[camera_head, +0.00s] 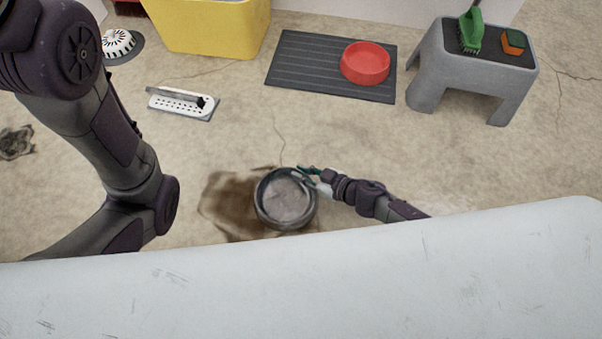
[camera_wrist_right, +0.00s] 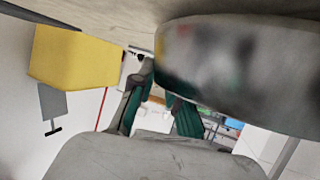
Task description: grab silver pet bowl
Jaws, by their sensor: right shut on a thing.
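The silver pet bowl (camera_head: 286,201) is in the lower middle of the head view, above a brown stain on the floor. My right gripper (camera_head: 306,176) reaches in from the right and is shut on the bowl's upper right rim. In the right wrist view the bowl (camera_wrist_right: 235,65) fills the upper right, close to the camera, with the green-lined fingers (camera_wrist_right: 160,105) at its edge. My left arm comes in from the left, but its gripper is not in view.
A red bowl (camera_head: 365,63) sits on a dark ribbed mat (camera_head: 300,65). A grey stool (camera_head: 430,70) holds a green brush (camera_head: 470,32) and a sponge (camera_head: 513,42). A yellow bin (camera_head: 212,27) stands at the back. A white slotted tray (camera_head: 183,103) lies left on the floor.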

